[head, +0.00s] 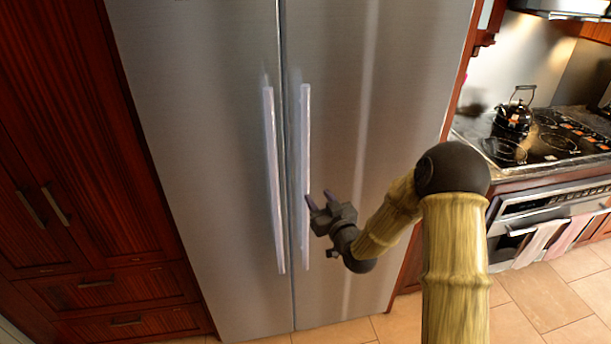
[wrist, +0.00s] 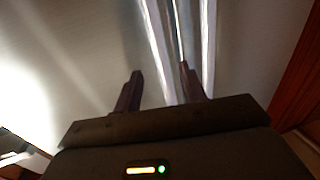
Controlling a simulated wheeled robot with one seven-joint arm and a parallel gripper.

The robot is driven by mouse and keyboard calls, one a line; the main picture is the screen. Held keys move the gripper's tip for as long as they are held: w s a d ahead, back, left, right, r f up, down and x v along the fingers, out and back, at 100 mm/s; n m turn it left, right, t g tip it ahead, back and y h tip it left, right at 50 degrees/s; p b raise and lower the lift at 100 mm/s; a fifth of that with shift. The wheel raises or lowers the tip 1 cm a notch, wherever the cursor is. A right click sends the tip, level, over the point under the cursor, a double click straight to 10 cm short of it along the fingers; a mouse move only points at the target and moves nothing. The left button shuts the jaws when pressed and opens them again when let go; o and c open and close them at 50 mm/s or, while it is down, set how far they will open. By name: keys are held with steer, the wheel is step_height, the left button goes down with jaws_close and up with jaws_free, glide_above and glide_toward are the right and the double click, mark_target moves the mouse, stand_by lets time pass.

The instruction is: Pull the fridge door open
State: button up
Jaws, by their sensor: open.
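The fridge (head: 375,80) is a tall steel unit with two doors, both closed, meeting at a vertical seam. The left door has a long upright handle (head: 272,180), and the right door has another handle (head: 304,130) close beside it. My gripper (head: 319,198) is open at the lower half of the right door's handle. In the wrist view, the open fingers (wrist: 158,82) point at the doors; the right door's handle (wrist: 157,45) lies between their lines and the left door's handle (wrist: 208,45) lies outside. I cannot tell whether the fingers touch the handle.
Dark red wooden cabinets (head: 75,180) stand left of the fridge. To the right is a stove (head: 555,145) with a black kettle (head: 514,117) on it, and towels (head: 540,243) hang from its oven handle. The tiled floor (head: 545,300) in front is clear.

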mark_target(307, 181)
steer(key=p+x, duration=0.3)
steer(key=x, duration=0.6)
steer(key=shift+w+a, duration=0.2)
steer(key=shift+w, duration=0.25)
steer(key=shift+s, duration=0.1)
jaws_close()
